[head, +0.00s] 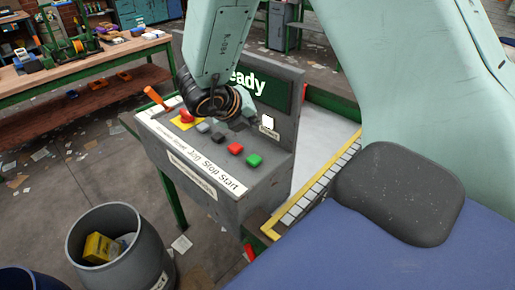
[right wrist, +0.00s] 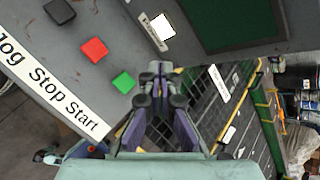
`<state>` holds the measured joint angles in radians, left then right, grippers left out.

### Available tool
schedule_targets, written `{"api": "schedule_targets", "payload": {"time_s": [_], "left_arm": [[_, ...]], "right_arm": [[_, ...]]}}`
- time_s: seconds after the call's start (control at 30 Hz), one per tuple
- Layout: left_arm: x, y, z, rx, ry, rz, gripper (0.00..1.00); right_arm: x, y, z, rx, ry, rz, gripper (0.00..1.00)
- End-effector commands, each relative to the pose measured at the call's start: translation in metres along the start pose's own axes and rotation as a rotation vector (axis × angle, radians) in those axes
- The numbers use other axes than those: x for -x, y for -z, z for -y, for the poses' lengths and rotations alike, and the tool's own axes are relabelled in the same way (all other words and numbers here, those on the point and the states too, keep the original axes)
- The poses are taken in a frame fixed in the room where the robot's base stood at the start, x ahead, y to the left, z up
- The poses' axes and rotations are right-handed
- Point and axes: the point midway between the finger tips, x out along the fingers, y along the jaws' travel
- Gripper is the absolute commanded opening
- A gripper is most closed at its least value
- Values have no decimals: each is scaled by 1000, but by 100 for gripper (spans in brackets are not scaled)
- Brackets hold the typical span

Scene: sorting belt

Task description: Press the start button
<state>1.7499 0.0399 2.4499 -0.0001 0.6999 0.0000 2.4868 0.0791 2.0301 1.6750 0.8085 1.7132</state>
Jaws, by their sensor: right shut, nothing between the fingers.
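The green start button (head: 254,160) is at the right end of the button row on the grey control console (head: 210,185), above the printed word "Start". It also shows in the right wrist view (right wrist: 123,82). My right gripper (right wrist: 158,72) is shut and empty, its fingertips just to the right of the green button in that picture and apart from it. In the head view my right wrist hangs over the console, behind the button row, and mostly hides the fingers. My left gripper is not in view.
A red stop button (head: 235,149) sits beside the green one, with dark buttons further left. A red emergency knob (head: 186,116) on yellow and an orange-handled lever (head: 154,95) are at the left. The console's upright screen (head: 270,90) reads "eady". A grey bin (head: 120,250) stands in front.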

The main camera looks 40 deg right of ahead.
Motion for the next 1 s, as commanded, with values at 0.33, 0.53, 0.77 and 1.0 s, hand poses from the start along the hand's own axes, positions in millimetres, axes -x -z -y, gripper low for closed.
{"api": "schedule_targets", "payload": {"time_s": [0.33, 0.53, 0.77, 1.0], "left_arm": [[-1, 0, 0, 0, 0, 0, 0], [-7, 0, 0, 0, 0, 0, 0], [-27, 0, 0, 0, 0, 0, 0], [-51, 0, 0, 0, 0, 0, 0]], "right_arm": [[2, 2, -3, 1, 1, 1, 0], [-7, 8, -8, 1, 1, -1, 0], [-27, 20, -22, 1, 0, 0, 0], [-49, 35, -36, 1, 0, 1, 0]]}}
